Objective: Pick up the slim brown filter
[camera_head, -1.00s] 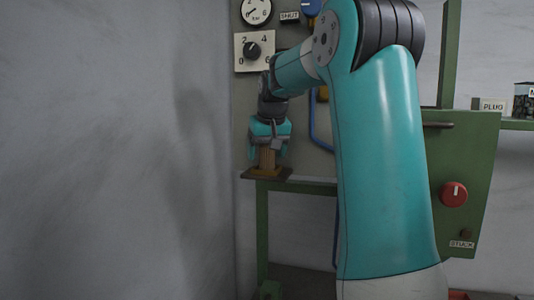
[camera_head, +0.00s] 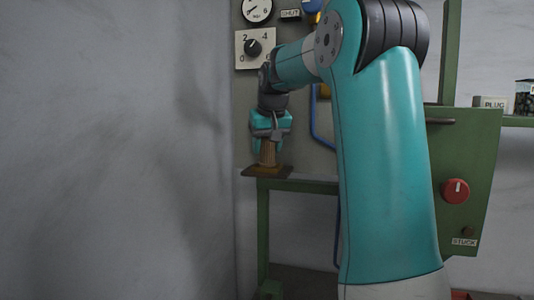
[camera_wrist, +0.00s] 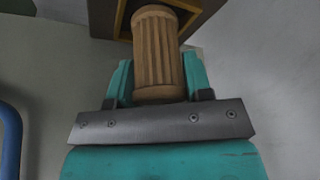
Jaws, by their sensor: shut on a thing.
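The slim brown filter (camera_head: 268,153) is a ribbed upright cylinder at the small brown wooden holder (camera_head: 267,171) on the green stand. In the wrist view the filter (camera_wrist: 157,55) sits between the two teal fingers of my gripper (camera_wrist: 158,80). My gripper (camera_head: 269,140) is above the holder in the head view and is shut on the filter's upper part. The filter's lower end is over or in the holder, whose wooden rim (camera_wrist: 203,14) shows in the wrist view. I cannot tell whether the filter's base still touches it.
A grey panel with a gauge (camera_head: 257,9) and a black dial (camera_head: 253,47) stands behind my gripper. A blue pipe (camera_head: 322,130) runs to its right. A green cabinet with a red knob (camera_head: 455,191) is at the right. A grey wall is close on the left.

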